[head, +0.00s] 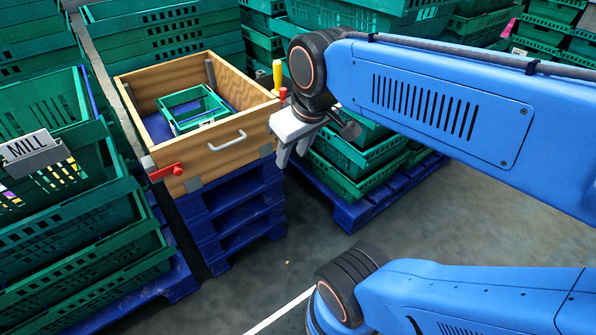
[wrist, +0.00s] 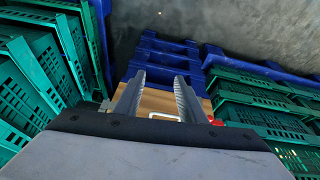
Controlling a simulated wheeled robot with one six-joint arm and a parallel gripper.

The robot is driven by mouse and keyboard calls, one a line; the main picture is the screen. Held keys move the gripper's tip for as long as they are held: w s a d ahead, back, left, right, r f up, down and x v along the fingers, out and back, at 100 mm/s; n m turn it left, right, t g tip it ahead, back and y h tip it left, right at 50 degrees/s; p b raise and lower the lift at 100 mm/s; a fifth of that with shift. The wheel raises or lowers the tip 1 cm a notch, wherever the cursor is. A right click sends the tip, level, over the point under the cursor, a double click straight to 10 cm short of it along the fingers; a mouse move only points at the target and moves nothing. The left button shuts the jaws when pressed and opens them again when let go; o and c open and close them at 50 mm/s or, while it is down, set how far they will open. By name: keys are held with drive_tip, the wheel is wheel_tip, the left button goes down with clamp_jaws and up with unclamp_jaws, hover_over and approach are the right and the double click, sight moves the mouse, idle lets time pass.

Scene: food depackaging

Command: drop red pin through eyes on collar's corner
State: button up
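The wooden collar (head: 225,146) stands on a stack of blue pallets, with metal plates at its corners and a white handle (head: 227,141) on its front wall. A red pin-like part (head: 282,95) stands at its right front corner, just below a yellow upright piece (head: 277,72). Another red part (head: 166,172) lies across the left front corner. The eyes are too small to make out. My gripper (head: 292,154) is just right of the right corner, fingers pointing down. In the wrist view its fingers (wrist: 158,82) are apart and empty, with the collar wall (wrist: 158,102) beyond them.
A green crate (head: 192,108) sits inside the collar. Stacked green crates stand left (head: 85,235), behind and right (head: 355,155), some on blue pallets (head: 362,208). A MILL sign (head: 30,146) hangs on the left stack. The grey floor (head: 450,225) in front is clear.

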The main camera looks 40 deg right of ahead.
drive_tip(key=shift+m+t, duration=0.3)
drive_tip(key=shift+m, duration=0.2)
drive_tip(key=s+f, duration=0.3)
drive_tip(key=shift+a+f, duration=0.25)
drive_tip(key=shift+a, duration=0.15)
idle(0.6)
